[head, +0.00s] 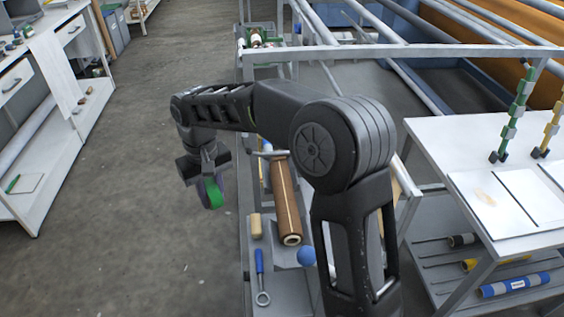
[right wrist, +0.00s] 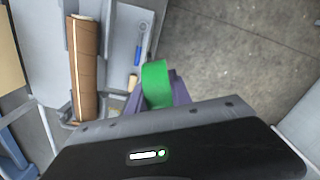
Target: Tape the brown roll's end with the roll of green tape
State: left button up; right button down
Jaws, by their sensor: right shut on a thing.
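The brown roll (head: 286,198) lies lengthwise on a grey shelf, partly behind my right arm; a pale line runs along it. It also shows in the right wrist view (right wrist: 85,70), at the left. My right gripper (head: 212,182) is shut on the roll of green tape (head: 214,193) and holds it out to the left of the brown roll, apart from it. In the right wrist view the green tape (right wrist: 156,84) stands up between purple finger pads. My left gripper is not in view.
A blue-handled tool (head: 260,272), a tan block (head: 256,226) and a blue ball (head: 306,256) are near the brown roll. A white table (head: 440,150) is at right, a white bench (head: 75,125) at left. Open floor (head: 150,220) lies between.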

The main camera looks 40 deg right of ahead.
aim_at(290, 222)
pick_arm(q)
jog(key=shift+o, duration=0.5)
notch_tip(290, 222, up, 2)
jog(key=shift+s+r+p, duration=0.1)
jog(key=shift+p, duration=1)
pick_arm(e)
jog(key=w+d+f+m, duration=0.1)
jog(key=d+m, duration=0.1)
jog(key=d, duration=0.5)
jog(key=d+f+m, duration=0.1)
jog(key=d, duration=0.7)
jog(key=w+d+f+m+p, duration=0.1)
jog(key=d+f+m, duration=0.1)
jog(key=d, duration=0.6)
jog(key=shift+w+m, duration=0.3)
jog(key=shift+w, duration=0.05)
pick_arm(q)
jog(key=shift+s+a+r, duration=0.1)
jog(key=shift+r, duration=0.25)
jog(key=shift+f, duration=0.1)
pick_arm(e)
jog(key=shift+s, duration=0.1)
